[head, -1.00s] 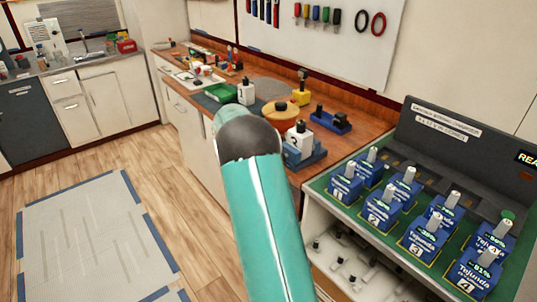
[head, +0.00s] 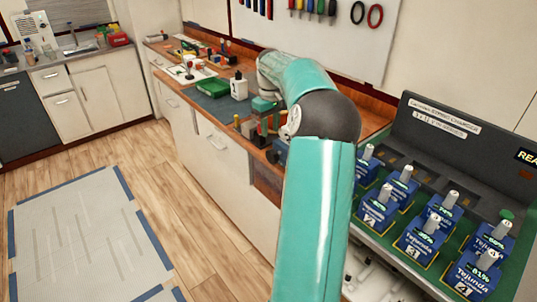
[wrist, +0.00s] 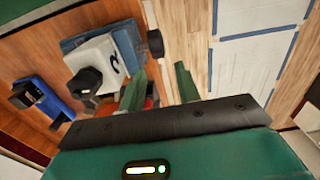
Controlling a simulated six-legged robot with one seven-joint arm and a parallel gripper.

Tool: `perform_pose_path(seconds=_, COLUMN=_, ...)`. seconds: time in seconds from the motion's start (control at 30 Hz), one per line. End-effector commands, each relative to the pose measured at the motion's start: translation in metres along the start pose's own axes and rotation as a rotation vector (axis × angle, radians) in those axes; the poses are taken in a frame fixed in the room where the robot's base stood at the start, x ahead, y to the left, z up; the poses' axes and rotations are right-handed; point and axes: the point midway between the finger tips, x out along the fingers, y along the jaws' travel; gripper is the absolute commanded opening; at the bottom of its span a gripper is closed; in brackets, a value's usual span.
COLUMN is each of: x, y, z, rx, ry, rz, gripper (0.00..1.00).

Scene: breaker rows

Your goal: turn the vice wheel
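In the head view my gripper (head: 261,124) is low over the bench edge. The vice (head: 279,151) is mostly hidden there behind my arm.
A small blue device (wrist: 38,98) lies farther in on the wooden bench. A white bottle (head: 239,88) and a green tray (head: 184,87) stand farther along. Blue battery packs (head: 418,238) fill the charger at right. The floor (head: 190,210) left of the bench is clear.

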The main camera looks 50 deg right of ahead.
Motion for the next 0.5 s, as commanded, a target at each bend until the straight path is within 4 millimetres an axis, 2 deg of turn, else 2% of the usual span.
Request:
perform_pose_path(seconds=0.2, x=0.046, y=0.001, z=0.001, rx=0.002, ry=-0.005, rz=-0.004, gripper=0.33)
perform_pose_path(seconds=0.5, x=0.100, y=0.001, z=-0.002, rx=0.000, ry=-0.003, rz=-0.002, gripper=0.33)
